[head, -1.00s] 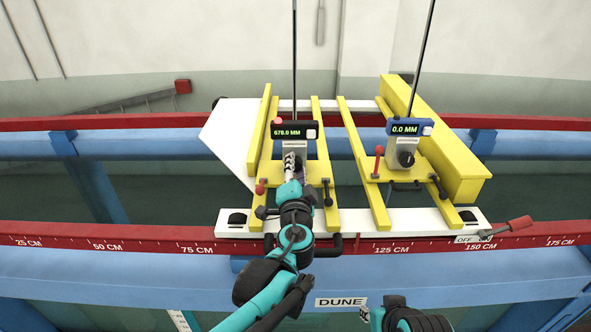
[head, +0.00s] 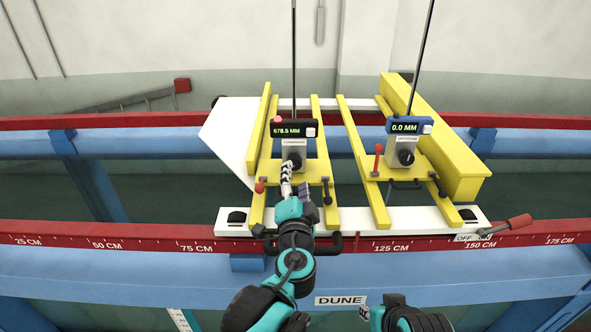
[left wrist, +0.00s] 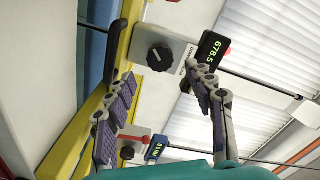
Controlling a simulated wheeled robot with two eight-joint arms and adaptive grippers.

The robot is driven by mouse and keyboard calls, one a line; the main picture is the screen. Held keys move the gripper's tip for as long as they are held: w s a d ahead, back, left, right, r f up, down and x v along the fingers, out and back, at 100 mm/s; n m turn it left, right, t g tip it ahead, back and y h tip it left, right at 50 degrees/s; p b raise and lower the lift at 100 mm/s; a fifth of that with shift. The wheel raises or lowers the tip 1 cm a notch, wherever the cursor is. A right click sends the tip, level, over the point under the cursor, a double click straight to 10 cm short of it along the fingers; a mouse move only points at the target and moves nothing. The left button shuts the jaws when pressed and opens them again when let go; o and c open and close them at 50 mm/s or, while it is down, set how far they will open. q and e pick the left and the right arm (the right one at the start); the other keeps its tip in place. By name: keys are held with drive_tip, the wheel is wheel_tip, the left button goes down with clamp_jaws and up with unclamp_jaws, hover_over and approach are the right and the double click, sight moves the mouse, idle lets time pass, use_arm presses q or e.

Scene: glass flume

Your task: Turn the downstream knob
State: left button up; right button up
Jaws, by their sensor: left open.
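The left gauge carriage has a black knob (head: 295,161) on a grey plate under a black readout (head: 294,128) showing about 678.5 mm. The right carriage has a similar knob (head: 406,157) under a blue readout (head: 409,126) at 0.0 mm. I cannot read which plate is marked downstream. My left gripper (head: 289,176) is open and empty, just in front of and below the left knob. In the left wrist view this knob (left wrist: 160,56) stands beyond and between the spread fingers (left wrist: 164,80), apart from them. My right gripper (head: 364,312) is at the bottom edge, mostly hidden.
Yellow carriage rails (head: 376,200) and a white crossbar (head: 355,220) surround the knobs. Small red-knobbed levers (head: 378,150) and black handles stand close by. The red scale rail (head: 130,238) and blue flume beam (head: 150,268) run across the front.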

sight(295, 165)
use_arm(q)
drive_tip(key=s, duration=0.6)
drive_tip(key=shift+s, duration=0.15)
idle(2.2)
drive_tip(key=shift+w+r+p, duration=0.1)
drive_tip(key=shift+w+p, duration=0.15)
drive_tip(key=shift+p, duration=0.05)
drive_tip(key=w+p, duration=0.3)
drive_tip(key=shift+w+r, duration=0.15)
drive_tip(key=shift+w, duration=0.1)
drive_tip(key=w, duration=0.2)
drive_tip(key=w+p, duration=0.1)
drive_tip(key=w, duration=0.5)
drive_tip(key=shift+w+f+p, duration=0.15)
drive_tip(key=shift+f+p, duration=0.15)
